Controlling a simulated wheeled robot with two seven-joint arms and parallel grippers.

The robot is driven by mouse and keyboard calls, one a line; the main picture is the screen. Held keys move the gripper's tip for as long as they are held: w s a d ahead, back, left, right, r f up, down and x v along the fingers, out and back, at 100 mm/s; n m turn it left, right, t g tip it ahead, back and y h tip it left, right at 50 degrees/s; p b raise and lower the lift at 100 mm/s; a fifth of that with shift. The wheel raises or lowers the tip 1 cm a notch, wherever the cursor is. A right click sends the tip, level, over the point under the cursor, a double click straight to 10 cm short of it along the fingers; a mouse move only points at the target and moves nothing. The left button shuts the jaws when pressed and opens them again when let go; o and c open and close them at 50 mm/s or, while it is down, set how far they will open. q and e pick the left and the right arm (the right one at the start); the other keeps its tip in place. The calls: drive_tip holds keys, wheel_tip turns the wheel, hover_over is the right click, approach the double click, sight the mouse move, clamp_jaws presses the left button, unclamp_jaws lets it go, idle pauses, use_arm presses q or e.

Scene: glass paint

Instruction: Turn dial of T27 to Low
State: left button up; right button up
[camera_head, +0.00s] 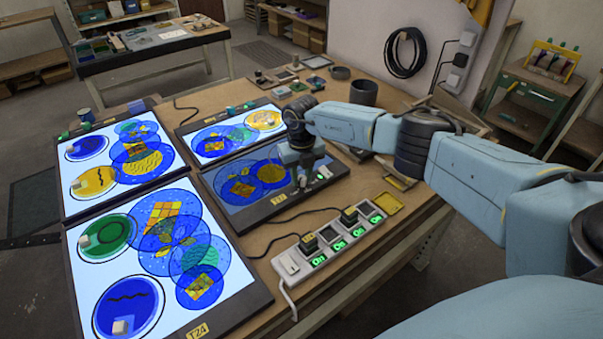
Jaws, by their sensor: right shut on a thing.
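A flat light panel (236,207) lies near the middle of the workbench, with blue and yellow glass circles on it. It is dimmer than the panels around it. Its small yellow label (279,198) starts with T; the rest is too small to read. My right gripper (304,181) reaches down at this panel's right end, fingers shut on the dial there. The fingers and wrist hide most of the dial, so its setting cannot be read. My left gripper is out of view.
Bright panels stand left, one labelled T24 (197,331), and another (211,156) lies behind. A white power strip (291,267) with plugs and green On displays lies in front. A dark cup (363,92) and small parts lie behind my arm. Cables cross the bench.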

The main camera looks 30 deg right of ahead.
sight(302, 178)
idle(0.3)
drive_tip(key=o, duration=1)
wheel_tip(302, 178, up, 14)
drive_tip(key=shift+f, duration=0.25)
drive_tip(key=shift+f, duration=0.1)
